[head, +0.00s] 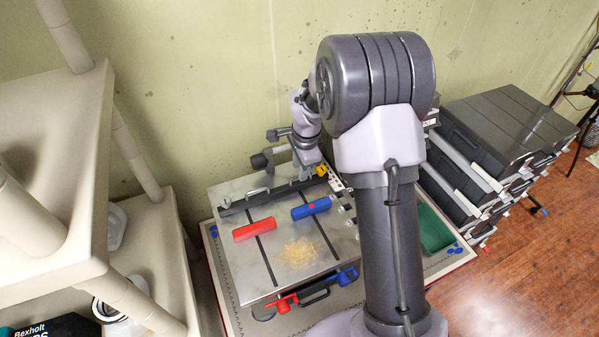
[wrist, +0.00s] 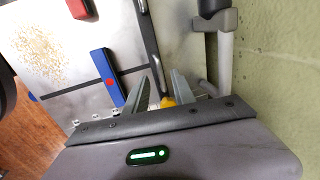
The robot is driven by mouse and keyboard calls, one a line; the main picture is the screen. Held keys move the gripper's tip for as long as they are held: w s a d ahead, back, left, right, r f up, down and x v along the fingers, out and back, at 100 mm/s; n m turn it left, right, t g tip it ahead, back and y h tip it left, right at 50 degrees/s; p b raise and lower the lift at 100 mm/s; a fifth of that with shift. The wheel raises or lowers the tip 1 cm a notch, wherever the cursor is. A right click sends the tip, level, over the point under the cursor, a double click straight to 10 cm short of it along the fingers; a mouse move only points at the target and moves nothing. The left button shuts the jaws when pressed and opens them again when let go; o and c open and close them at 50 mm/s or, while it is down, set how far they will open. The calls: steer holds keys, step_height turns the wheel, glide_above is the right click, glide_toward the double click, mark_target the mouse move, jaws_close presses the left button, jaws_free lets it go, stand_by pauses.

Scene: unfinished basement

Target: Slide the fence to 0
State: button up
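The fence (head: 285,190) appears to be the long dark bar along the back of the grey metal work table (head: 225,262), with a curved handle (head: 257,193) on it. In the wrist view a dark bar with a metal rail (wrist: 150,45) runs up from the fingers. A small yellow part (head: 321,170) is at the bar's right end; it also shows in the wrist view (wrist: 168,102), between the finger bases. My gripper (head: 309,174) is over that end, its fingers (wrist: 160,80) apart with the rail's end between them. Contact cannot be told. The scale's figures are unreadable.
A red block (head: 255,230) and a blue block (head: 311,209) lie on the table near a patch of sawdust (head: 298,253). A red clamp (head: 282,303) is at the front edge. A green bin (head: 434,230) is to the right. Shelves (head: 150,250) stand left, the wall behind.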

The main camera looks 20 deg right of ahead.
steer(key=shift+w+f, duration=0.25)
steer(key=shift+f, duration=0.9)
jaws_close()
stand_by(0.5)
